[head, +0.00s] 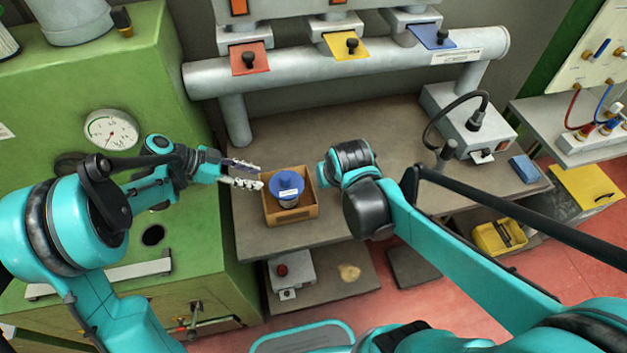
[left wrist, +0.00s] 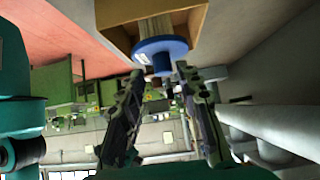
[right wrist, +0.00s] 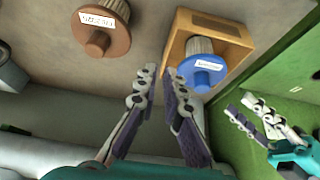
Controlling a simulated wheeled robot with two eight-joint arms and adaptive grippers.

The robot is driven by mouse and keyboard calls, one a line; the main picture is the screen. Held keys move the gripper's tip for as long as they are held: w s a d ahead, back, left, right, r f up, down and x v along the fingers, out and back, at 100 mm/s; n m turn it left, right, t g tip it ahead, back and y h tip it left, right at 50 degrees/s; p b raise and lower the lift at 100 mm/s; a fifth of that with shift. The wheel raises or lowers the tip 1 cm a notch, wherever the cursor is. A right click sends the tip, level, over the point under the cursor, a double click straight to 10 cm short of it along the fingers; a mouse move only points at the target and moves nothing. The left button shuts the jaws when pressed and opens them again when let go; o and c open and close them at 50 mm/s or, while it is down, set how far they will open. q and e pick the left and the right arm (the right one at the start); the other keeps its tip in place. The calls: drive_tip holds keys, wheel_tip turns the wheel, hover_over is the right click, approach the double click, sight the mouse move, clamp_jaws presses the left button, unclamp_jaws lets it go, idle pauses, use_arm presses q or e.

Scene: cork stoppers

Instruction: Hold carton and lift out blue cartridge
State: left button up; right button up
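The blue cartridge (head: 287,185) stands in the open wooden carton (head: 296,217) near the front edge of the workbench. Its wide blue cap and white label also show in the left wrist view (left wrist: 161,50) and right wrist view (right wrist: 203,74). My left gripper (head: 250,175) is open and empty, just left of the carton, with its fingers pointing toward it. My right gripper (right wrist: 160,70) is open and empty in the right wrist view, beside the carton. In the head view its fingers are hidden behind my right arm.
A brown cartridge (right wrist: 108,38) with a label stands on the bench beside the carton, hidden in the head view. A grey device with a black cable (head: 466,122) and a blue block (head: 523,168) are at the right. A pipe rack (head: 350,62) runs along the back.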

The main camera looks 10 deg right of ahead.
drive_tip(key=g, duration=0.1)
hover_over(312, 187)
drive_tip(key=s, duration=0.2)
wheel_tip(312, 187, down, 7)
drive_tip(key=shift+d+r, duration=0.15)
drive_tip(key=shift+r, duration=0.05)
drive_tip(key=shift+x, duration=4.35)
